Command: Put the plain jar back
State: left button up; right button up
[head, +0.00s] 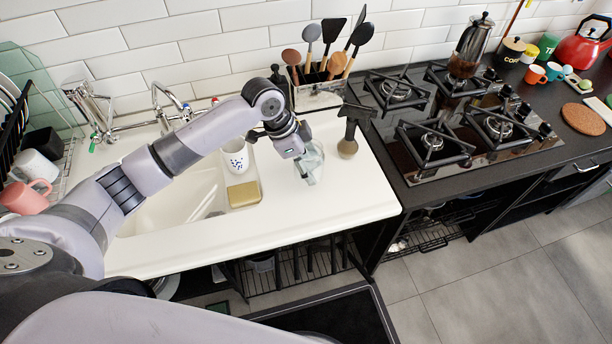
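My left gripper (308,165) points down over the white counter right of the sink. A pale, see-through glass-like vessel (314,174) is directly at its fingers, partly hidden by them. I cannot tell whether the fingers hold it, or whether it is the plain jar. At the back right, beyond the hob, stand a dark lettered jar (511,51), a green lettered jar (548,45) and a small yellow jar (530,54). My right gripper is not in view.
A white dotted cup (236,156) and a yellow sponge (244,194) are at the sink. A dark-topped brown object (348,147) stands close right of my gripper. A utensil holder (318,96) is behind.

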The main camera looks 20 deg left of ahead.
pick_arm(q)
jog(key=shift+d+f, duration=0.1)
jog(key=shift+f, duration=0.3)
jog(key=shift+d+f, duration=0.1)
jog(key=shift+f, duration=0.4)
notch_tip(320, 180, down, 3)
jog(key=shift+f, duration=0.2)
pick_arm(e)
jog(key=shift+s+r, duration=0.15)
pick_arm(q)
jog(key=shift+f, duration=0.1)
jog(key=shift+f, duration=0.15)
jog(key=o, duration=1.7)
jog(key=shift+s, duration=0.1)
